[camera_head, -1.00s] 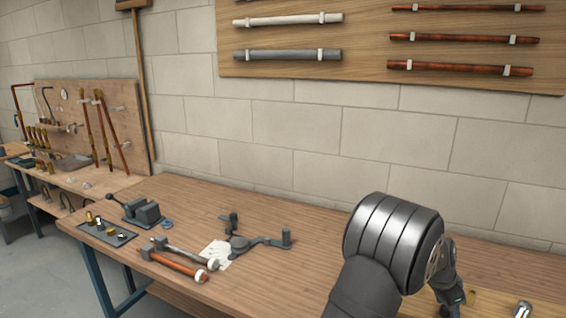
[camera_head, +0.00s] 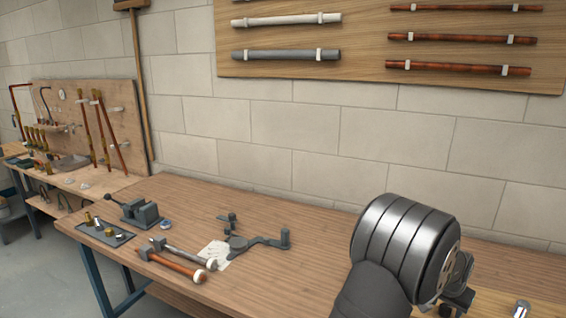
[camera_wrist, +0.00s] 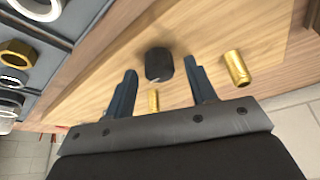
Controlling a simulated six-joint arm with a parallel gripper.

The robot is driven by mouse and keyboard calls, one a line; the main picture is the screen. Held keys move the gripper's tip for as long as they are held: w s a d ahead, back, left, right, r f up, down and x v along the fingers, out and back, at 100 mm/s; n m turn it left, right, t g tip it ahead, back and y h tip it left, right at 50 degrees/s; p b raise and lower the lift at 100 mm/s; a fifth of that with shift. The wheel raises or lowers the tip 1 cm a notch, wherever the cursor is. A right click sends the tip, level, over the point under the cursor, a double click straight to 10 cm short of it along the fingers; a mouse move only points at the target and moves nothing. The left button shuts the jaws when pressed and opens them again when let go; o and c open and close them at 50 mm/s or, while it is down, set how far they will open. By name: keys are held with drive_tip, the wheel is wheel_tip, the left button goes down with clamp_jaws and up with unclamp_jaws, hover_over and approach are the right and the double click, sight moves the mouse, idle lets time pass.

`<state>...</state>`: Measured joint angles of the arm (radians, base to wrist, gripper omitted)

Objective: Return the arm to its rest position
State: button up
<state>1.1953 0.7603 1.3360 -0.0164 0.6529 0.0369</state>
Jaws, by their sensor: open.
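My gripper (camera_wrist: 160,66) is open in the wrist view, with its two dark fingers apart and nothing held between them. It hangs over a light wooden board (camera_wrist: 205,42). A black cylindrical piece (camera_wrist: 158,64) stands on the board just beyond the fingertips. A small brass piece (camera_wrist: 153,100) shows between the fingers, and a brass fitting (camera_wrist: 237,68) is to the right of the right finger; both look apart from the fingers. In the head view my arm's wrist is at the lower right and mostly hides the gripper.
A grey tray (camera_wrist: 66,58) with a brass nut (camera_wrist: 17,52) and several rings is at left in the wrist view. On the bench (camera_head: 310,215) are a vise (camera_head: 140,212), a pipe bender (camera_head: 255,241) and a copper-coloured tool (camera_head: 172,266).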

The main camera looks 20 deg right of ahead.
drive_tip(key=shift+s+n+t+y, duration=0.1)
drive_tip(key=shift+n+t+y, duration=0.25)
drive_tip(key=shift+n, duration=0.95)
drive_tip(key=shift+n+t+y, duration=0.25)
drive_tip(key=shift+n+t, duration=0.2)
drive_tip(key=shift+n, duration=0.85)
drive_tip(key=o, duration=1.1)
drive_tip(key=a+r+n+g+y, duration=0.3)
drive_tip(key=a+r+n, duration=1.2)
drive_tip(key=r+n, duration=0.35)
drive_tip(key=shift+m, duration=0.35)
drive_tip(key=f, duration=0.9)
drive_tip(key=shift+s+a, duration=0.15)
drive_tip(key=shift+s, duration=0.1)
wheel_tip(320, 180, up, 10)
